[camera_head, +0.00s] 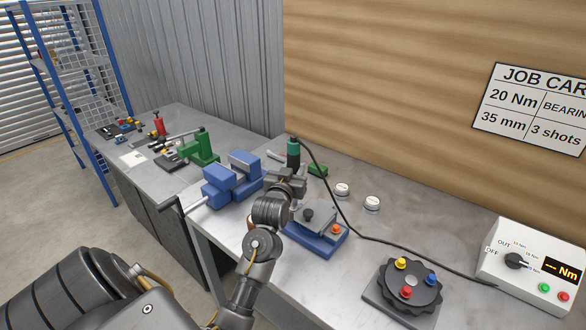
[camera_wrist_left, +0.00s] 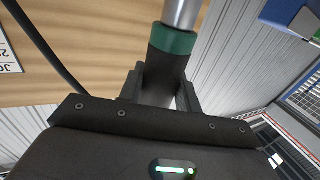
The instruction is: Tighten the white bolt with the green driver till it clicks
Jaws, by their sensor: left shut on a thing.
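The green driver (camera_head: 293,146) has a dark body, a green band and a black cable from its top. My left gripper (camera_head: 287,178) is shut on it and holds it upright over the bench. A round black fixture (camera_head: 388,285) carries yellow, blue and red bolts. A small pale piece (camera_head: 411,280) sits at its middle; I cannot tell if it is the white bolt. My right gripper is not in view.
A control box (camera_head: 530,262) with a knob and "Nm" display stands at the right. A blue-based fixture (camera_head: 316,243) with an orange bolt lies near my arm. A blue vise (camera_head: 232,180) stands left. Two white round pieces (camera_head: 342,189) lie behind. The cable (camera_head: 345,215) crosses the bench.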

